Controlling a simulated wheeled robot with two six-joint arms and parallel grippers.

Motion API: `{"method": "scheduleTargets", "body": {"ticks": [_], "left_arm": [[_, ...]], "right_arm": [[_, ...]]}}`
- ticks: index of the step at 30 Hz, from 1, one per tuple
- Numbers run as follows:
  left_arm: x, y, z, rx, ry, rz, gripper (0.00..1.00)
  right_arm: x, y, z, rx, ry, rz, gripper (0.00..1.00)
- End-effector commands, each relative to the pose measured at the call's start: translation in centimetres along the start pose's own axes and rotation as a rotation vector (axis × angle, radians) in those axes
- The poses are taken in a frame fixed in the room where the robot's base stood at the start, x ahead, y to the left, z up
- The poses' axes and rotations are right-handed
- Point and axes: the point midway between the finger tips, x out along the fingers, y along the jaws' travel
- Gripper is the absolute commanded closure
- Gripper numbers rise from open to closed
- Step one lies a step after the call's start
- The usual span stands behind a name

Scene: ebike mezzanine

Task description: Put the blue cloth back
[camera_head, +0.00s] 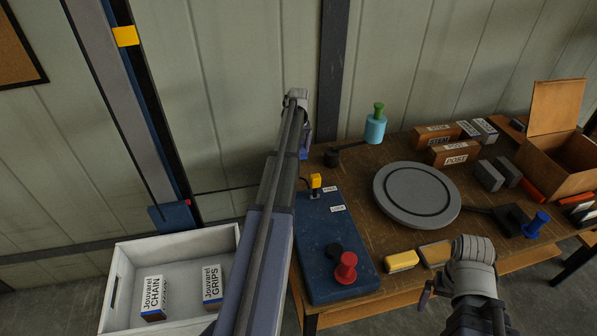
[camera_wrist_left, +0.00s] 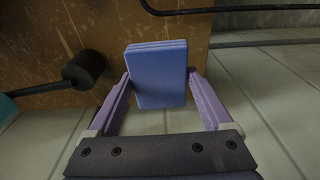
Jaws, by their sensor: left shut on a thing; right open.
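The blue cloth (camera_wrist_left: 158,74) is a flat folded block in the left wrist view. It sits between the two purple fingers of my left gripper (camera_wrist_left: 160,92), which is shut on it. The cloth appears beside the table's wooden side, with floor behind its right part.
The wooden table (camera_head: 365,228) carries a grey turntable (camera_head: 416,194), a blue fixture plate (camera_head: 331,255) with a red knob, a cyan bottle (camera_head: 374,130), several boxes and an open wooden box (camera_head: 556,150). A white crate (camera_head: 120,258) with two labelled boxes stands at left.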

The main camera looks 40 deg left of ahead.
Motion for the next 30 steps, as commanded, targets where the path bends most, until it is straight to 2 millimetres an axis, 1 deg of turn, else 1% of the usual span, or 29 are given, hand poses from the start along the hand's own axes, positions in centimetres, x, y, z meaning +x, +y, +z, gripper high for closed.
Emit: {"method": "scheduleTargets", "body": {"ticks": [5,8,19,21,26,30], "left_arm": [[0.2,-0.1,0.0,-0.003,0.000,0.000,0.77],[0.9,-0.1,0.1,-0.002,0.000,-0.001,0.77],[6.1,-0.1,0.7,-0.001,0.000,0.000,0.77],[6.4,-0.1,0.8,-0.001,0.000,0.000,0.77],[6.3,-0.1,0.7,-0.001,0.000,0.000,0.77],[7.2,-0.1,0.8,-0.001,0.000,0.000,0.77]], "right_arm": [[0.2,0.0,0.0,0.000,0.000,0.000,0.00],[0.9,-0.1,-0.1,0.000,0.000,0.000,0.00],[6.1,-0.6,-0.4,0.002,0.000,0.000,0.00],[6.4,-0.6,-0.4,0.002,0.000,0.000,0.00],[6.3,-0.6,-0.4,0.002,0.000,0.000,0.00],[7.2,-0.7,-0.4,0.002,0.000,0.000,0.00]]}}
